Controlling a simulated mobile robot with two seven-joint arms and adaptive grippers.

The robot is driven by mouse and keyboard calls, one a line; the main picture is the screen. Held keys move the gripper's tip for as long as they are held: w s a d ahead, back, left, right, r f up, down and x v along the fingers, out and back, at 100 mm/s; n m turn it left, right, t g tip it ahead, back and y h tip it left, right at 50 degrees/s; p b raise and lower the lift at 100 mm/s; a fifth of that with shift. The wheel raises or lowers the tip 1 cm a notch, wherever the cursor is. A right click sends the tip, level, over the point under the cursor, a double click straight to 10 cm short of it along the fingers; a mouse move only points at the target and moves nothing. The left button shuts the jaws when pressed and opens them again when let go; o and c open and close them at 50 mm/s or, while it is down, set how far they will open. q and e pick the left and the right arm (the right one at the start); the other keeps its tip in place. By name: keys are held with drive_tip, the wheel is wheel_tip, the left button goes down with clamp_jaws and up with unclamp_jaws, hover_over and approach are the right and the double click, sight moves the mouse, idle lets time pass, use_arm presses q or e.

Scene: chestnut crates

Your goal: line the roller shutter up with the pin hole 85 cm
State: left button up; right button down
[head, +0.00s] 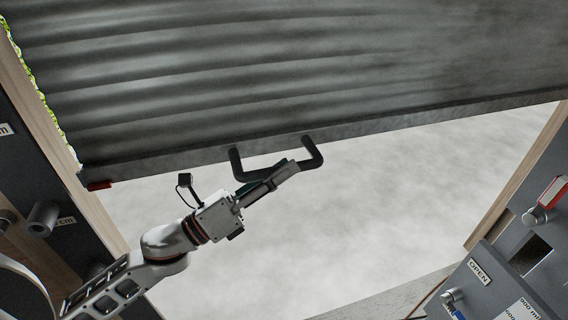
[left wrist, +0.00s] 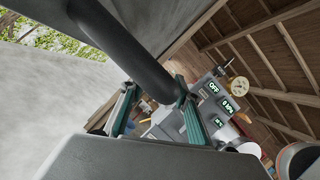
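The grey corrugated roller shutter (head: 250,65) hangs across the head view. Its bottom rail slopes up to the right in the picture, with open space below it. A dark U-shaped handle (head: 312,154) hangs from the rail. My left gripper (head: 275,180) is at the handle's crossbar. In the left wrist view, the dark handle bar (left wrist: 125,45) runs between the green-padded fingers (left wrist: 158,105), which look closed around it; contact is partly hidden. My right gripper is not seen.
A red block (head: 99,185) sits at the rail's left end. A grey panel marked OPEN (head: 480,271) and a red-handled part (head: 553,193) are at right. The left wrist view shows a panel marked OFF (left wrist: 214,87) and a gauge (left wrist: 239,86). Below the shutter is clear.

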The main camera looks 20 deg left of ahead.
use_arm(q)
drive_tip(key=shift+w+d+r, duration=0.1)
drive_tip(key=shift+w+d, duration=0.2)
drive_tip(key=shift+w, duration=0.1)
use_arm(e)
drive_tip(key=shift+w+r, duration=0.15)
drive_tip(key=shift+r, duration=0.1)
use_arm(q)
clamp_jaws()
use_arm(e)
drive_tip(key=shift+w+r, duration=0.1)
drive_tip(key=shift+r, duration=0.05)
